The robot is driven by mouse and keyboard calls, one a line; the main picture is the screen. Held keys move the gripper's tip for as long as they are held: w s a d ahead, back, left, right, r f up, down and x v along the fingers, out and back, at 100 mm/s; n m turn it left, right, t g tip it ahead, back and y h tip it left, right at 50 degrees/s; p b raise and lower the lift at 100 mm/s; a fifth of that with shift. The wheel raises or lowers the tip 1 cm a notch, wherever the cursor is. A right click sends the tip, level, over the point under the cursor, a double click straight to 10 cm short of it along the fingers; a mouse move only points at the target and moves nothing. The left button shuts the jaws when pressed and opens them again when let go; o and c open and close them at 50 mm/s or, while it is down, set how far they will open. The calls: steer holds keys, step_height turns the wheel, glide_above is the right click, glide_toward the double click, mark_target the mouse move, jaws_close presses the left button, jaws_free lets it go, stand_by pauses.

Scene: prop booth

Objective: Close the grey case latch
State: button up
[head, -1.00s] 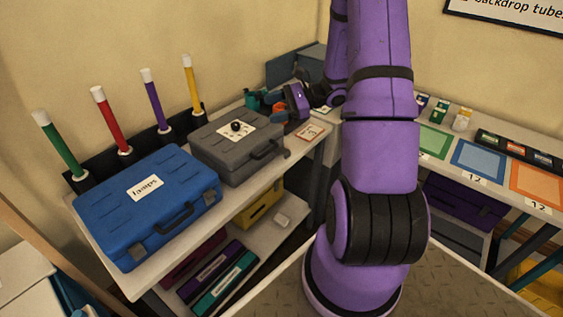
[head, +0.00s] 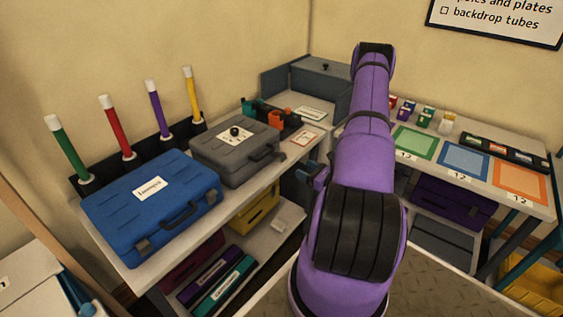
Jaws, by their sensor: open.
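The grey case (head: 215,152) lies shut on the left bench, right of the blue case. A white label with a black knob (head: 234,132) is on its lid, and a dark handle (head: 264,159) is on its front. A small dark latch piece (head: 283,156) shows at its front right corner; its exact position is too small to tell. My gripper (head: 309,177) is open and seems empty, in front of the bench edge, right of the grey case and apart from it. My arm partly hides it.
The blue case (head: 150,205) stands left of the grey case, with several coloured tubes (head: 115,130) behind. Clamps (head: 280,118) and a card (head: 304,138) lie right of the grey case. A lower shelf (head: 260,240) holds boxes. A right bench carries coloured mats (head: 465,160).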

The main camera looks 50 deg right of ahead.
mark_target(285, 159)
steer(key=w, duration=1)
steer(key=shift+w+a, duration=0.25)
steer(key=shift+a, duration=0.15)
steer(key=c, duration=0.9)
